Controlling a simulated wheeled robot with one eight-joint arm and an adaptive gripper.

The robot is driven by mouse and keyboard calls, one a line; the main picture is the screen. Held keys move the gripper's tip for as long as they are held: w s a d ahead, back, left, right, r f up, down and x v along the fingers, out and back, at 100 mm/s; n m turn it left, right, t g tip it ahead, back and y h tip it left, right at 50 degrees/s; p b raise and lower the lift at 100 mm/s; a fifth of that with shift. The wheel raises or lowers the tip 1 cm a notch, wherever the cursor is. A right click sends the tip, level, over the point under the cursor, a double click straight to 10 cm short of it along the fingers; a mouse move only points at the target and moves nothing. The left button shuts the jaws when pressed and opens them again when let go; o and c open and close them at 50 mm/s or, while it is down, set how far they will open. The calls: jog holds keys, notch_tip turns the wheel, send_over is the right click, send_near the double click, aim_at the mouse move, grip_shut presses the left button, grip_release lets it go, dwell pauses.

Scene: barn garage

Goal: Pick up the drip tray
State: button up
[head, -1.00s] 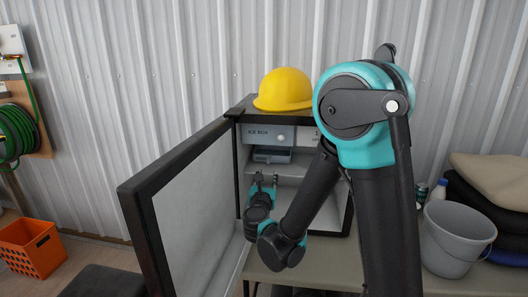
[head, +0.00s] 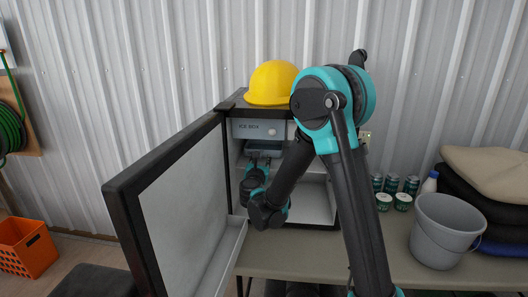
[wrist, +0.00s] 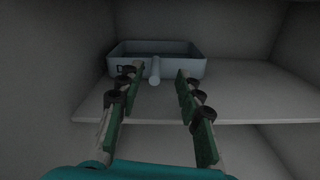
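The drip tray (wrist: 190,64) is a shallow blue-grey open box with a short round handle (wrist: 155,72) pointing toward me. It sits on a pale shelf inside the open fridge, and also shows under the ice box in the head view (head: 264,147). My gripper (wrist: 157,75) is open, its two fingers on either side of the handle in the wrist view, with a gap on both sides. In the head view my gripper (head: 260,158) is inside the fridge, just in front of the tray. Contact with the tray does not show.
The fridge door (head: 185,205) stands open at left. The ice box (head: 258,129) is above the tray, and the shelf (wrist: 245,90) is bare at right. A yellow hard hat (head: 271,83) sits on top. A grey bucket (head: 446,230) and several cans (head: 391,184) stand at right.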

aim_at(262, 151)
jog(key=w, duration=0.5)
jog(key=shift+a+r, duration=0.15)
jog(key=shift+r, duration=0.1)
grip_shut()
